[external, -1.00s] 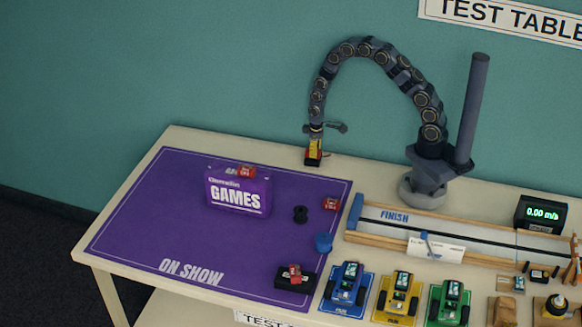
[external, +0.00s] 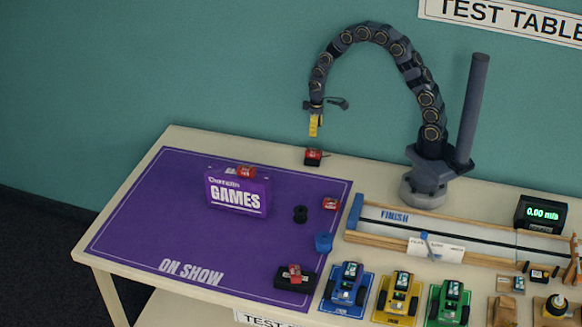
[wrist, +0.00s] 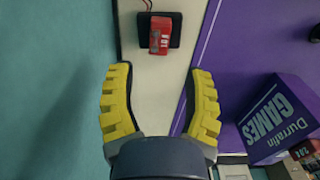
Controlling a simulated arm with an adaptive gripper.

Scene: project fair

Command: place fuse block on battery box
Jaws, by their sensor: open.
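A red block with white lettering, which looks like a fuse block (external: 313,153), rests on top of a small black box, which looks like the battery box (external: 319,162), at the table's back edge. In the wrist view the red block (wrist: 160,36) lies on the black box (wrist: 175,20), with thin leads at its far side. The red block sits a little off the box's middle. My gripper (external: 314,135) is above them, apart from both. Its yellow fingers (wrist: 161,72) are spread and empty in the wrist view.
A purple GAMES box (external: 238,195) with a red block (external: 246,172) on top stands on the purple mat (external: 150,225). Another red block (external: 331,204), a black spool (external: 300,214) and a blue cup (external: 323,243) are nearby. A black block (external: 291,284) carries a red piece.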

